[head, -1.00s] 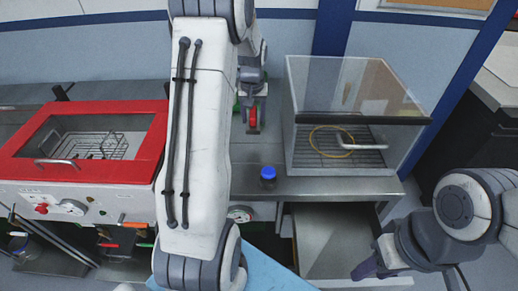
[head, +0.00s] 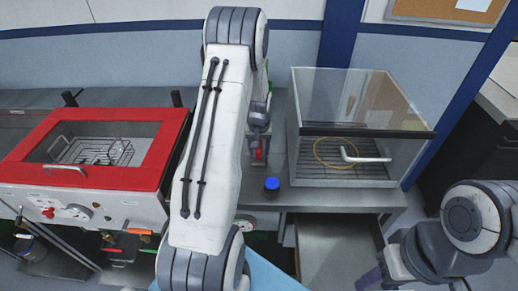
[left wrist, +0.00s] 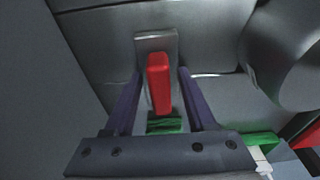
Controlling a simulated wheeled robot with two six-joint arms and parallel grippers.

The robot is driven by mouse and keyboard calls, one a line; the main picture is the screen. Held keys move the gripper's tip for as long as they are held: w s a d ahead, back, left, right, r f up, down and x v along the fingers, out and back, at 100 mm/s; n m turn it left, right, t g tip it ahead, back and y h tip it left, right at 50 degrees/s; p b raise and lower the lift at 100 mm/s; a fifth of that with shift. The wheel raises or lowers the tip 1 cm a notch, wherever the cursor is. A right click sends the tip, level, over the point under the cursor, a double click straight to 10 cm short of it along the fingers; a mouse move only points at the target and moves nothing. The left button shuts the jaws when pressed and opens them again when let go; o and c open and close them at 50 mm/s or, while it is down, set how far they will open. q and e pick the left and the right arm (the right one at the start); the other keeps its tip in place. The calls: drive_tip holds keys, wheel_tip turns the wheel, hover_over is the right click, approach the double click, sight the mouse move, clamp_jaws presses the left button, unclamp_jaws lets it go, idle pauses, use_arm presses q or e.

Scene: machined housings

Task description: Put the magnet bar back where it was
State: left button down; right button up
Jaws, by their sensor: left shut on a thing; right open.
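My left gripper (head: 258,152) is over the bench between the red-lidded bath and the glass case, partly hidden by my arm. In the left wrist view its two purple fingers (left wrist: 160,76) flank a red bar with a grey plate behind it, which I take for the magnet bar (left wrist: 158,80). The gripper is shut on it. A bit of its red also shows in the head view (head: 259,154). A green piece (left wrist: 165,125) shows below the red part. My right gripper (head: 372,280) is open at the lower right, partly cut off by the frame edge.
A blue-capped bottle (head: 272,187) stands close to the left gripper, near the bench's front edge. The glass case (head: 355,130) is to its right, holding a rack and a yellow ring. The red-lidded bath (head: 95,190) is at left. An open drawer (head: 335,245) juts out below.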

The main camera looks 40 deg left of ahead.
sight(259, 150)
use_arm(q)
drive_tip(key=shift+f, duration=0.1)
drive_tip(key=shift+c, duration=1.1)
unclamp_jaws()
wheel_tip(259, 150, up, 12)
drive_tip(key=s+d+b, duration=0.1)
drive_tip(key=shift+s+b, duration=0.25)
drive_tip(key=shift+b, duration=0.1)
